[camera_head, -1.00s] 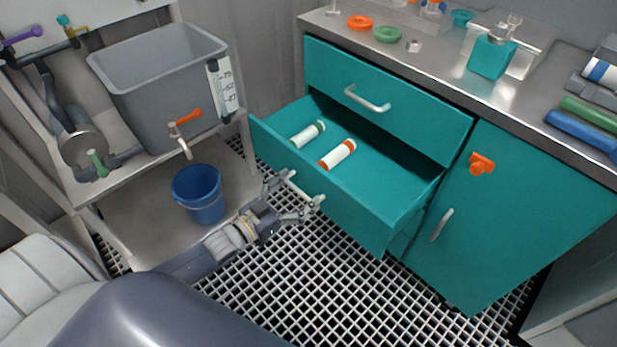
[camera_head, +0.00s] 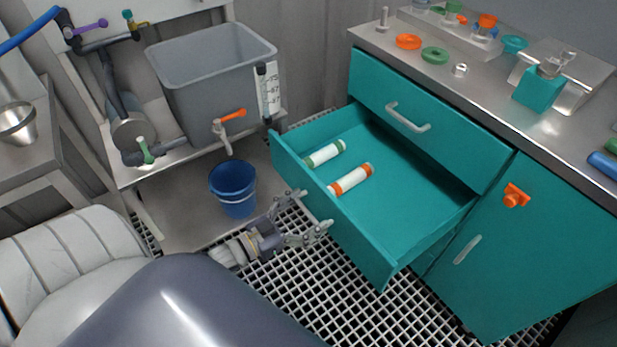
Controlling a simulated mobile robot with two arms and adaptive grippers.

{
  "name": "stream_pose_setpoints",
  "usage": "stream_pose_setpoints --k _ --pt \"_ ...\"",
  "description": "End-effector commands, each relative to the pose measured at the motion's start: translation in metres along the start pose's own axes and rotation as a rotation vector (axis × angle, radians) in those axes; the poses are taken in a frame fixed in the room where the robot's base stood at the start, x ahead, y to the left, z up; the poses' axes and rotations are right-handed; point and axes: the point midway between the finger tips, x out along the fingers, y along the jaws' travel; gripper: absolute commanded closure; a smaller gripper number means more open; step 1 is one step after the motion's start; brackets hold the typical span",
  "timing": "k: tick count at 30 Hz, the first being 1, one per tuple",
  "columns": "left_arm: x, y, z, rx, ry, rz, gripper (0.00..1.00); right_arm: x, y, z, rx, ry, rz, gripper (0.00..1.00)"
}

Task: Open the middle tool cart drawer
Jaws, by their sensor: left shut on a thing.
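The teal tool cart has its middle drawer (camera_head: 425,219) pulled well out below the shut top drawer (camera_head: 450,135). Two white cylinders lie inside it, one with green ends (camera_head: 325,153) and one with orange ends (camera_head: 351,179). My left gripper (camera_head: 309,214) is at the outer face of the drawer front, low in the middle of the view. It is shut on the drawer handle (camera_head: 312,212), which its fingers mostly hide. My right gripper is not in view.
A blue bucket (camera_head: 233,189) stands on the rack's lower shelf, left of my gripper, under a grey tank (camera_head: 213,75). The cart's side door (camera_head: 495,265) is shut. Open grating floor (camera_head: 330,290) lies in front of the drawer.

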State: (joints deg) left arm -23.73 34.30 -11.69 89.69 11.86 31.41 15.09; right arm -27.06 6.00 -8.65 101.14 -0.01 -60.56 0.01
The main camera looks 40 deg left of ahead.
Motion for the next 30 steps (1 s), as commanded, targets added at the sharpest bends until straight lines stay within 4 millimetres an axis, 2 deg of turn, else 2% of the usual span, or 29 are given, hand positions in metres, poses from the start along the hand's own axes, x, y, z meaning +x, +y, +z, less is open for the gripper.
stream_pose_setpoints --k 4,5,6,20,25,30 --pt "-0.001 0.000 0.002 0.005 -0.004 0.001 0.57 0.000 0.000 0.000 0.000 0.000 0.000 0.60" --pt "0.000 0.000 0.002 0.005 -0.004 0.001 0.07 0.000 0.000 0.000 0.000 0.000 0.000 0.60" --pt "0.000 0.000 0.002 0.005 -0.004 0.001 0.00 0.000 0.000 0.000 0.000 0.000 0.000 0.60" --pt "-0.002 0.000 0.001 0.001 -0.002 0.000 0.00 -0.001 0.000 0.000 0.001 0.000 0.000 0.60" --pt "-0.021 0.000 0.002 0.001 -0.005 -0.001 0.00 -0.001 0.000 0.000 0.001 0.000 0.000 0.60" --pt "-0.055 0.001 0.002 0.001 -0.007 0.000 0.00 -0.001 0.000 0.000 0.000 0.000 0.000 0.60"
